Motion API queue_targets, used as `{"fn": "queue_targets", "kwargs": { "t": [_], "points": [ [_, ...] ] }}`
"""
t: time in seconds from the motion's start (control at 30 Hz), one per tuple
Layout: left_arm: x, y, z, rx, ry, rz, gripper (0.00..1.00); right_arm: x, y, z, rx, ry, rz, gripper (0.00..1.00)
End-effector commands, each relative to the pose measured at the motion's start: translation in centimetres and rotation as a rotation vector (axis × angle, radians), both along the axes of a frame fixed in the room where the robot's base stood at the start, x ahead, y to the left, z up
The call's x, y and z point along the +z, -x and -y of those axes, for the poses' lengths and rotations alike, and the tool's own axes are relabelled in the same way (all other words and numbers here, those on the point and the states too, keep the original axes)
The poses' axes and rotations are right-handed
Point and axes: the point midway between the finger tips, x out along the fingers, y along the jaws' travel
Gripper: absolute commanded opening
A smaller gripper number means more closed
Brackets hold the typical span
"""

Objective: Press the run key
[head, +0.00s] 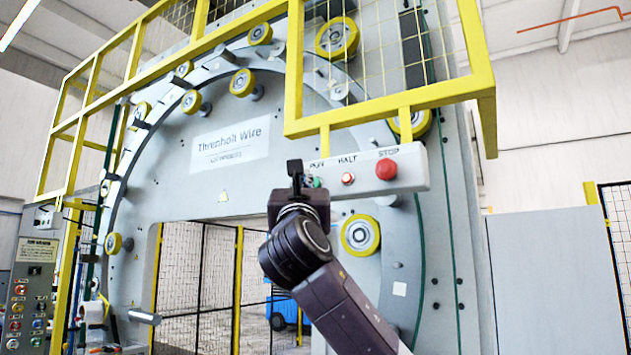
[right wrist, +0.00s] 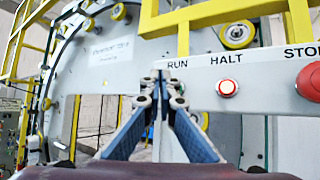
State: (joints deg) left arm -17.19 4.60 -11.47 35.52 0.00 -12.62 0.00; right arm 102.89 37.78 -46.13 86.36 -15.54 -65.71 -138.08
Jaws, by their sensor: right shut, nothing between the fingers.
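The grey control box (head: 412,176) hangs below the yellow guard frame and carries the labels RUN, HALT and STOP. The green run key (head: 316,182) shows just right of my right gripper (head: 295,168), which partly covers the RUN label. My right gripper is shut and empty, its fingers pointing up at the box's left end. In the right wrist view the shut fingertips (right wrist: 161,78) are just left of the RUN label, and the run key is hidden behind the fingers. I cannot tell whether they touch the box. My left gripper is not in view.
The small red halt button (head: 347,178) and the large red stop button (head: 386,169) sit to the right on the same box. The yellow guard frame (head: 400,103) is close above. A separate button panel (head: 30,300) stands at the far left.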

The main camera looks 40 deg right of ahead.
Motion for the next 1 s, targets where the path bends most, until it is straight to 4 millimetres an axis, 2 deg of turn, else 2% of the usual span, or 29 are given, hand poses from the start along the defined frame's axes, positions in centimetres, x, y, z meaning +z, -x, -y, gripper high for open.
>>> {"fn": "queue_targets", "kwargs": {
  "t": [0.1, 0.3, 1.0],
  "points": [
    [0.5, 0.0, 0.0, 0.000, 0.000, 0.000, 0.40, 0.1, -0.4, 0.9, -0.001, 0.000, -0.001, 0.00],
    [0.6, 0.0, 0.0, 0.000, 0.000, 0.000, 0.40, 0.0, -0.7, 1.6, 0.000, 0.000, 0.000, 0.00],
    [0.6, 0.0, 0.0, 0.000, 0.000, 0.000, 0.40, 0.0, -0.6, 1.6, 0.001, 0.001, 0.000, 0.00]
  ]
}}
